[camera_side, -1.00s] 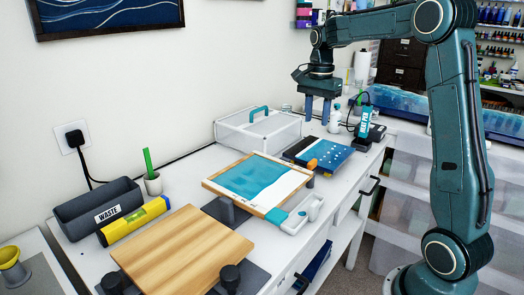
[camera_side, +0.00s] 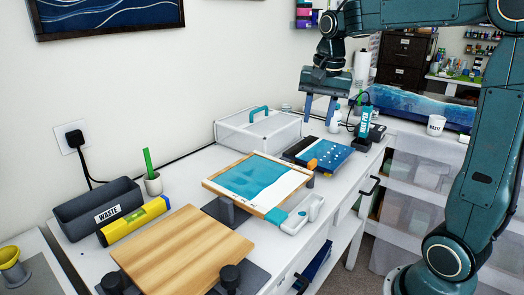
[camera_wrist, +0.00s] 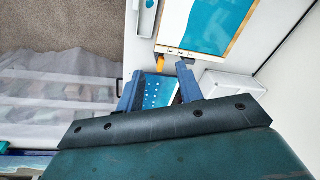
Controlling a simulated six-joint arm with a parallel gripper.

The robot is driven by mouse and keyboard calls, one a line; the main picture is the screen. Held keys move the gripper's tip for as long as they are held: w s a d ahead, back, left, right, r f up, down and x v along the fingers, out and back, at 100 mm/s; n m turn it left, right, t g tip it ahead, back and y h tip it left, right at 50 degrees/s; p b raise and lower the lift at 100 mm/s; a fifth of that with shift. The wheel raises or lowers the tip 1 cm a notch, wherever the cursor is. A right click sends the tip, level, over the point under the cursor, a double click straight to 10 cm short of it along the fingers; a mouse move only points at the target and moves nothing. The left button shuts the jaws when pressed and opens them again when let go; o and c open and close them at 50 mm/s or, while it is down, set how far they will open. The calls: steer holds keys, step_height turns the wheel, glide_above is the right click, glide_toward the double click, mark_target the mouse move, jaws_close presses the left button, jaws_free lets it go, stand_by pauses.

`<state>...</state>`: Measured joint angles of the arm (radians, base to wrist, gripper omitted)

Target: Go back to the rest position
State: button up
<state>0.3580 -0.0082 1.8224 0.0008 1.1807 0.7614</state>
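My gripper (camera_side: 320,119) hangs in the air above the far part of the white bench, with its fingers pointing down. Its two blue fingers are apart with nothing between them. The wrist view also shows the open gripper (camera_wrist: 156,72), with a blue dotted board (camera_wrist: 158,92) lying well below between the fingers. In the side view, this board (camera_side: 332,157) lies flat on the bench with an orange piece (camera_side: 312,164) at its near edge.
A white case (camera_side: 258,132) stands against the wall. A framed panel with blue and white resin (camera_side: 250,181), a wooden board (camera_side: 183,250), a waste bin (camera_side: 98,207) and a yellow level (camera_side: 133,221) stand nearer. A blue torch-like tool (camera_side: 365,120) stands to the gripper's right.

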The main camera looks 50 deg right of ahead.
steer(key=s+a+f+n+t, duration=0.2)
steer(key=s+a+n, duration=0.4)
steer(key=s, duration=0.2)
steer(key=s+a+f+n+t, duration=0.1)
steer(key=s+a+n+t, duration=0.1)
steer(key=s+a+n, duration=0.4)
steer(key=shift+s+a+f+n+y, duration=0.3)
steer(key=shift+s+a+f+n, duration=0.1)
steer(key=shift+s, duration=0.8)
